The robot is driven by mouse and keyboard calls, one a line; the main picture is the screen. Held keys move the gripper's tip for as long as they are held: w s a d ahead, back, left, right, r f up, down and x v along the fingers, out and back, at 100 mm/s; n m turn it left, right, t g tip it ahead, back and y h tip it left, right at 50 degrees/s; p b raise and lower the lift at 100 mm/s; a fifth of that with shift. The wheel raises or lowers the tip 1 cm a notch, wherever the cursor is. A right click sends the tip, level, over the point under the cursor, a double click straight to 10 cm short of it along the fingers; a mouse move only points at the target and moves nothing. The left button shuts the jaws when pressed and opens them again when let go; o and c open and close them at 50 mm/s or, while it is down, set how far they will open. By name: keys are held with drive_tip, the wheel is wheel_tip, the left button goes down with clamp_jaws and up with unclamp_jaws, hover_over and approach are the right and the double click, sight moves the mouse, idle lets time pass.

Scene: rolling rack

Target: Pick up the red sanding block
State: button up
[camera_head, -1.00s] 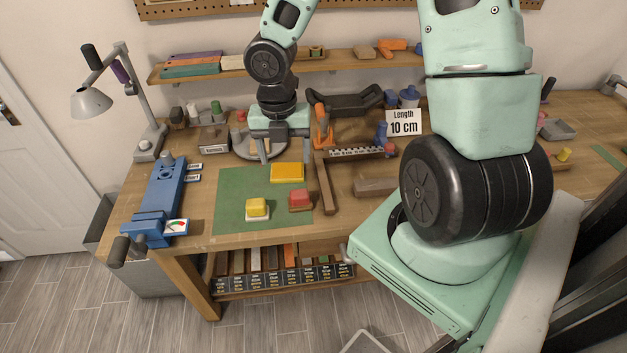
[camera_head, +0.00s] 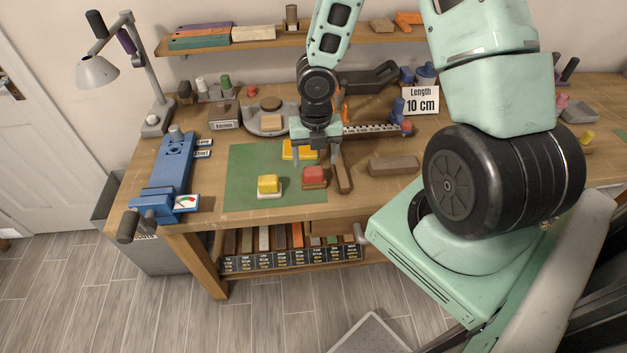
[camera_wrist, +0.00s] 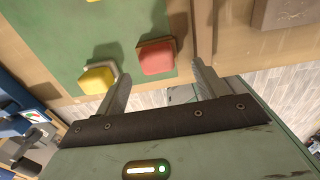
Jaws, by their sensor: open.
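The red sanding block (camera_head: 314,174) sits on a brown base near the front right corner of the green mat (camera_head: 240,180). In the wrist view the red block (camera_wrist: 157,57) lies between the lines of my two fingers, beyond their tips. My gripper (camera_head: 317,160) is open and empty, above the bench and behind the red block in the head view. It also shows in the wrist view (camera_wrist: 158,75), with its fingers apart. A yellow block (camera_head: 269,185) on a pale base is left of the red one; in the wrist view it is close to one fingertip (camera_wrist: 97,79).
A yellow pad (camera_head: 298,150) lies behind the red block, partly hidden by my gripper. A brown wooden bar (camera_head: 342,174) stands close on the right, and a wood block (camera_head: 393,165) farther right. A blue vise (camera_head: 170,170) is at the left.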

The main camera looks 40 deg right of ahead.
sight(313, 169)
wheel_tip(313, 169, down, 5)
drive_tip(key=shift+w+a+f+b, duration=0.15)
drive_tip(key=shift+f+b, duration=0.05)
drive_tip(key=shift+b, duration=0.85)
drive_tip(key=shift+r, duration=0.1)
drive_tip(key=c, duration=1.2)
wheel_tip(313, 169, up, 10)
drive_tip(key=p, duration=0.4)
